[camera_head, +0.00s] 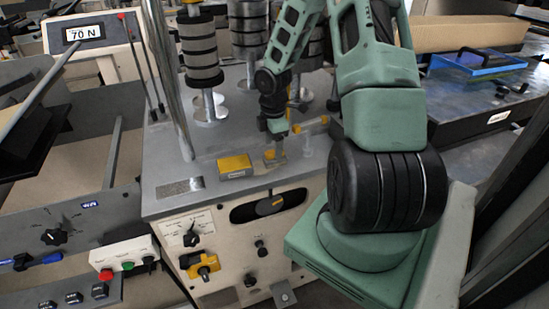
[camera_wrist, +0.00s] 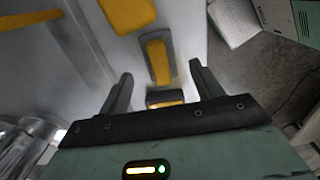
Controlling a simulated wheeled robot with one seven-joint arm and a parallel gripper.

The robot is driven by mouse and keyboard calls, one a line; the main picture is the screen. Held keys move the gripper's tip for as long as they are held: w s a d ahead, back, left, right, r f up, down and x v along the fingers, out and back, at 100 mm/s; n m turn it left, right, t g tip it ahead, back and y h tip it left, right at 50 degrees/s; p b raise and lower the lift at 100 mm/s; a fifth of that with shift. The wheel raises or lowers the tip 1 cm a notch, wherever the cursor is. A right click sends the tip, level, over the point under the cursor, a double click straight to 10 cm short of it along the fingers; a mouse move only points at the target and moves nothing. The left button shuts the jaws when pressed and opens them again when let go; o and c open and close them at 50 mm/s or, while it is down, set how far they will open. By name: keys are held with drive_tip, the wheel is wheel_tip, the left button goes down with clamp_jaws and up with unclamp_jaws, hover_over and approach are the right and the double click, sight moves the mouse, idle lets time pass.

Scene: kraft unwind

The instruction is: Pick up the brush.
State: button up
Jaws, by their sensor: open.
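The brush, a small yellow and grey piece (camera_head: 275,156), appears to lie on the grey machine top near its front edge. In the wrist view, a grey-rimmed yellow part (camera_wrist: 158,58) of it lies ahead of the fingertips, and a darker part with yellow shows between the fingers. My gripper (camera_head: 277,140) points down over it. In the wrist view my gripper (camera_wrist: 162,82) is open, one finger on each side of the brush. I cannot tell whether the fingers touch it.
A yellow box (camera_head: 235,166) lies close left of my gripper. Another yellow piece (camera_head: 316,125) lies behind right. A steel post (camera_head: 172,80) rises at left. Knobs line the front panel (camera_head: 222,245).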

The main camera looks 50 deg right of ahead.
wheel_tip(320, 180, down, 4)
drive_tip(key=shift+s+d+f+p, duration=0.1)
drive_tip(key=shift+d+f+p, duration=0.05)
drive_tip(key=shift+p, duration=0.15)
drive_tip(key=shift+c, duration=0.3)
drive_tip(key=c, duration=1)
wheel_tip(320, 180, up, 10)
drive_tip(key=shift+r, duration=0.1)
